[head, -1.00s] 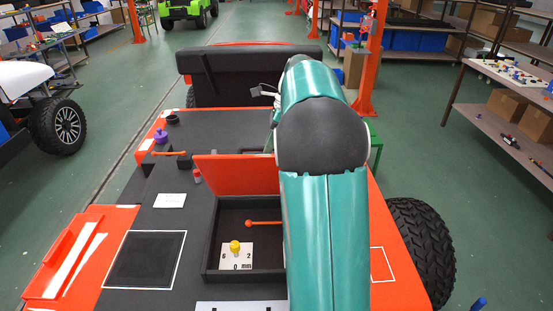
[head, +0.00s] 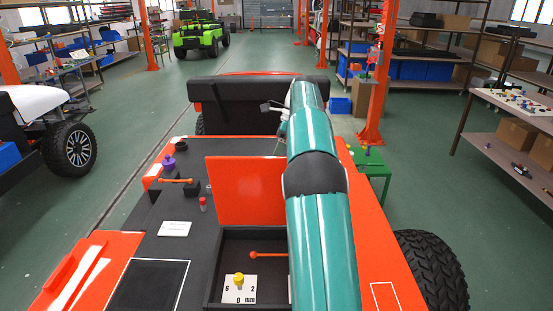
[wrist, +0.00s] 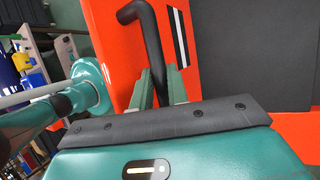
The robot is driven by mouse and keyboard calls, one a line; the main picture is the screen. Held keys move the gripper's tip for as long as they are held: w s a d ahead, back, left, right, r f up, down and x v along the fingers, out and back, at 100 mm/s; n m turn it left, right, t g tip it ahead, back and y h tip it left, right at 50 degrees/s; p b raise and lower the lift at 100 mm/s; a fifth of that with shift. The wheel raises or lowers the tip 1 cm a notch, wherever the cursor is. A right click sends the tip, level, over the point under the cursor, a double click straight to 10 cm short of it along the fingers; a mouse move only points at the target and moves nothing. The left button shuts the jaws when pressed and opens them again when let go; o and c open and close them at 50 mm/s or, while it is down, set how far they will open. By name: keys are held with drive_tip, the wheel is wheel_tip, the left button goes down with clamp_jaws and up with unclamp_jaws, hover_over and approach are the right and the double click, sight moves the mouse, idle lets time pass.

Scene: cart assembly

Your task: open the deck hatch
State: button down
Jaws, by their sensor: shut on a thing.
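The orange deck hatch lid (head: 245,190) stands raised, close to upright, at the back of an open dark compartment (head: 212,262). Inside the compartment are a white gauge plate (head: 232,290) with a yellow knob (head: 239,280) and an orange lever (head: 266,255). In the wrist view my gripper (wrist: 160,78) is shut on a bent black handle (wrist: 140,15) in front of an orange panel (wrist: 112,45) with a black and white stripe. In the head view my teal arm hides the gripper and the handle.
A black seat back (head: 258,102) stands beyond the lid. On the deck are a purple knob (head: 169,162), an orange lever (head: 177,181) and a small red button (head: 203,204). A tyre (head: 432,270) and a green stool (head: 368,165) stand to the right.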

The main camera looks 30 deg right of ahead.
drive_tip(key=shift+w+d, duration=0.1)
drive_tip(key=shift+w, duration=0.2)
drive_tip(key=c, duration=1.4)
unclamp_jaws()
drive_tip(key=shift+o, duration=0.2)
drive_tip(key=shift+r, duration=0.15)
drive_tip(key=s+r, duration=0.1)
drive_tip(key=r, duration=0.2)
drive_tip(key=s+a+r, duration=0.1)
drive_tip(key=s+r, duration=0.1)
drive_tip(key=r, duration=0.1)
drive_tip(key=s+a+r, duration=0.1)
drive_tip(key=s+r, duration=0.1)
drive_tip(key=r, duration=0.1)
drive_tip(key=shift+a, duration=0.15)
drive_tip(key=s+a+r, duration=0.3)
drive_tip(key=s, duration=0.4)
drive_tip(key=shift+s+a+r, duration=0.35)
drive_tip(key=shift+a, duration=0.05)
